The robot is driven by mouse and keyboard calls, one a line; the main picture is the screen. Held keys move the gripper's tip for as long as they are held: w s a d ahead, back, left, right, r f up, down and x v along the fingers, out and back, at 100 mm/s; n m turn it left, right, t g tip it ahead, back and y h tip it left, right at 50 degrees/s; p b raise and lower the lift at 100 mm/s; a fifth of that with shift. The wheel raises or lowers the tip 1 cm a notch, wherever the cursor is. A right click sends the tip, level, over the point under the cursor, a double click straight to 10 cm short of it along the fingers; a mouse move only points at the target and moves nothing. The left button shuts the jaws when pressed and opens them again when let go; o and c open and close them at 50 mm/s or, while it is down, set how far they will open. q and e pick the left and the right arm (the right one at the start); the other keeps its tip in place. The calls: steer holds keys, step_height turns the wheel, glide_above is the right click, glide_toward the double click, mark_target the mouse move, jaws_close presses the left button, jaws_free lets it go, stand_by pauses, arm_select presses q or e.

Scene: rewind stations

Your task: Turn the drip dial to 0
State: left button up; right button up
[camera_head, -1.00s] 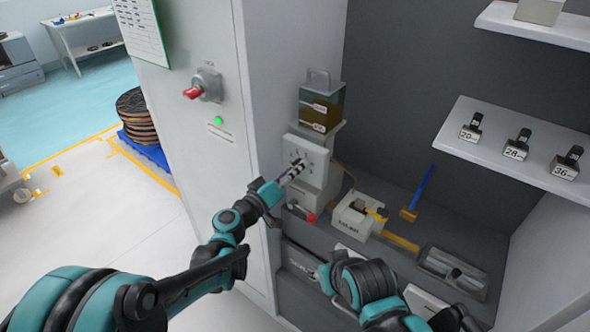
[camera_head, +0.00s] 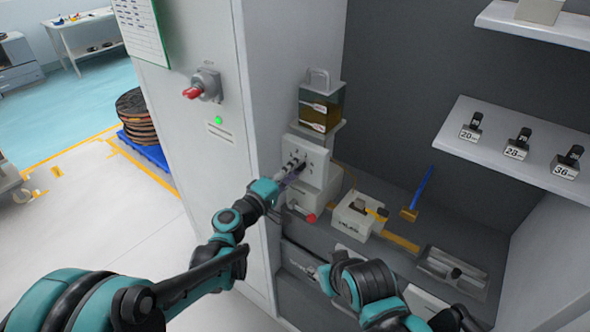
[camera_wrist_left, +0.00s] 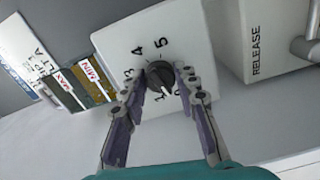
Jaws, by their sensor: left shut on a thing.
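The drip dial is a dark round knob (camera_wrist_left: 159,78) on a white plate with numerals around it. In the left wrist view, 3, 4 and 5 are readable; the lower numerals are partly hidden by the fingers. A white pointer mark on the knob faces down toward those lower numerals, and I cannot tell exactly which one it meets. My left gripper (camera_wrist_left: 165,74) is shut on the knob, one finger on each side. In the head view, the white dial box (camera_head: 317,158) stands under an oil tank, with my left gripper (camera_head: 290,174) at its front.
The oil tank (camera_head: 320,108) sits just above the dial box. A red-ended lever (camera_head: 310,218) is below it. Numbered black-handled pieces stand on the right shelf (camera_head: 520,150).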

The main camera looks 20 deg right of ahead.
arm_select(q)
steer(key=shift+n, duration=0.8)
steer(key=o, duration=1.2)
steer(key=shift+c, duration=0.2)
steer(key=v, duration=1.2)
steer(key=shift+s, duration=0.1)
